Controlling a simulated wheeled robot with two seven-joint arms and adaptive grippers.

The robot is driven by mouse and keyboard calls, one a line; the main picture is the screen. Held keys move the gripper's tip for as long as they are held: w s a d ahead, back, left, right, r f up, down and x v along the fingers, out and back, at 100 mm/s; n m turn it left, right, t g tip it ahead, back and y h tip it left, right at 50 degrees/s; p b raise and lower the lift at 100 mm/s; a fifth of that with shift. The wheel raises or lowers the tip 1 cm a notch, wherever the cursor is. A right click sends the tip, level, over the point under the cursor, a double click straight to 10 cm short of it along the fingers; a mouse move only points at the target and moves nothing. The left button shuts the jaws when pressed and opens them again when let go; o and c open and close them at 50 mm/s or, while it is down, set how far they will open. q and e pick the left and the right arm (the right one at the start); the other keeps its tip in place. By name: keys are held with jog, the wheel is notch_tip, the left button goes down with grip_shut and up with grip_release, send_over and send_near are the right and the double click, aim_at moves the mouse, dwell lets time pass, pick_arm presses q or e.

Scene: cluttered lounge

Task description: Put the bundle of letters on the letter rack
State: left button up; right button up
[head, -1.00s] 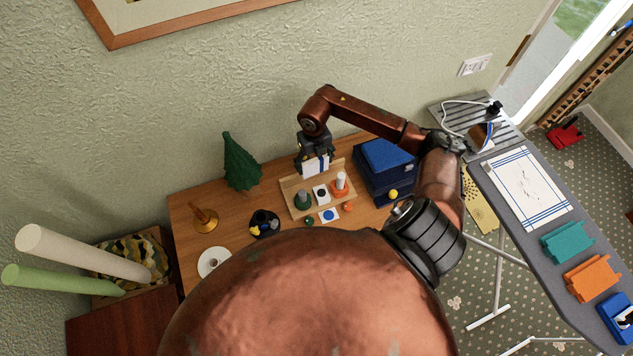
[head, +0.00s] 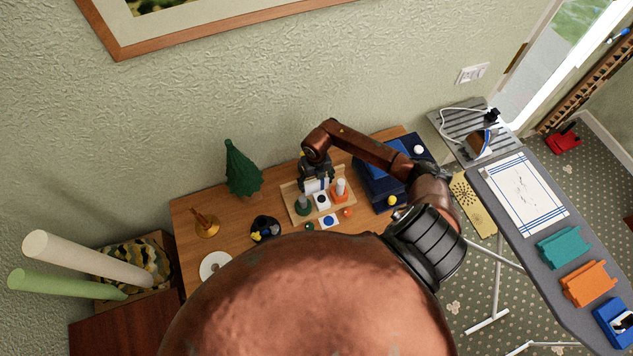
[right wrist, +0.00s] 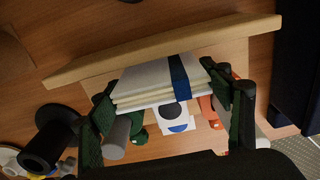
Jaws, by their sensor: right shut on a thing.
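The bundle of letters (right wrist: 155,80) is a stack of white envelopes with a dark blue band. My right gripper (head: 317,184) is shut on it, with one dark green finger at each end in the right wrist view (right wrist: 170,112). In the head view the bundle (head: 313,187) is partly hidden by the gripper, over the wooden rack-like tray (head: 288,200) on the desk. I cannot tell whether the bundle touches the tray, nor be sure that this tray is the letter rack. The tray's long wooden back edge (right wrist: 190,45) lies just beyond the bundle in the wrist view. My left gripper is not in view.
A green post (head: 303,206) and an orange piece with a pale post (head: 340,190) stand close to the bundle. Blue boxes (head: 380,185) are right of the tray. A green tree figure (head: 241,170), bell (head: 205,223) and dark round item (head: 264,229) stand left.

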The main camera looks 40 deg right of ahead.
jog(key=shift+f, duration=0.15)
jog(key=o, duration=1.2)
jog(key=shift+r, duration=0.3)
notch_tip(320, 180, up, 12)
jog(key=b, duration=0.2)
jog(key=shift+f+b, duration=0.1)
jog(key=shift+b, duration=0.2)
